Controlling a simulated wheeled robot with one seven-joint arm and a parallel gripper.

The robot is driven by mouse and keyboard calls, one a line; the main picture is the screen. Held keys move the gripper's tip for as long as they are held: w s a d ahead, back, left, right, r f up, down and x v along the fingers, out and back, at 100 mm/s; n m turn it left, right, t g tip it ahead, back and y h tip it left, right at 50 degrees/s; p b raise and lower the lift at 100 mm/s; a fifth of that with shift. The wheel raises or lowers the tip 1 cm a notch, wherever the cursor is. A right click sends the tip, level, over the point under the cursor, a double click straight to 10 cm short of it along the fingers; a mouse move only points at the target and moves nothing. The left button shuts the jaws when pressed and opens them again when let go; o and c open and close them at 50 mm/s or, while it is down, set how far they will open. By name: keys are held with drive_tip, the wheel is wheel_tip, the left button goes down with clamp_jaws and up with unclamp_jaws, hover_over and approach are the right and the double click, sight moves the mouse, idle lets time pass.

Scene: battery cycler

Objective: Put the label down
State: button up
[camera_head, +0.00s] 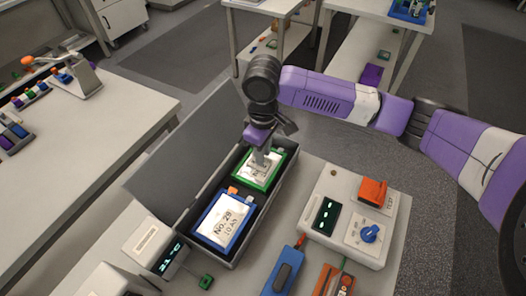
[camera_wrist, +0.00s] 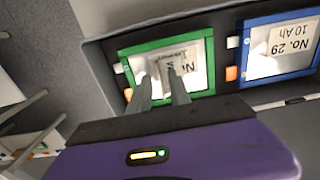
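A pale label (camera_wrist: 182,62) with dark print lies over the white face of the green-framed battery (camera_wrist: 210,72). In the head view the battery (camera_head: 272,184) sits in the far part of a grey tray, and the label (camera_head: 256,171) shows just below my gripper (camera_head: 262,160). My gripper points down at the label. In the wrist view the two fingertips (camera_wrist: 161,76) are apart, with a narrow gap, and cover part of the label. Whether the label fully touches the battery face is hard to tell.
A blue-framed battery marked No. 29 (camera_head: 222,221) lies in the near part of the tray (camera_head: 188,239). The raised grey lid (camera_head: 180,150) stands at left. A tester with a blue knob (camera_head: 369,234) and orange switch (camera_head: 372,192) stands at right. Tools lie in front.

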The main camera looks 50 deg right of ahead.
wheel_tip(320, 180, up, 12)
drive_tip(key=b, duration=0.1)
idle(0.4)
idle(0.5)
